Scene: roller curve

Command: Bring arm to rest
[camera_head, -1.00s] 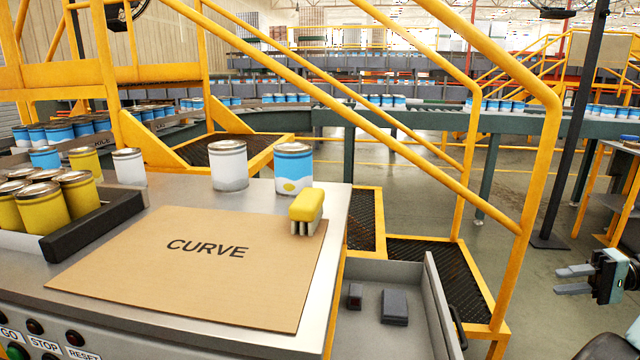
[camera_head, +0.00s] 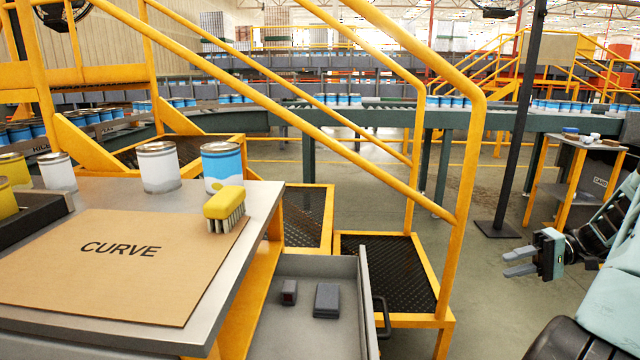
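My gripper (camera_head: 520,262) shows at the right of the head view, at the end of my arm (camera_head: 605,225). Its two grey fingers point left and are apart, with nothing between them. It hangs over open floor, to the right of the yellow stairs and well clear of the workbench. The arm is folded close to my body at the right edge, and part of it is out of frame.
A workbench (camera_head: 230,262) holds a cardboard sheet marked CURVE (camera_head: 120,265), a yellow brush (camera_head: 225,208) and several cans. An open drawer (camera_head: 345,335) holds two small dark blocks. Yellow stair rails (camera_head: 463,200) stand mid-view. A small table (camera_head: 572,142) stands behind the gripper.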

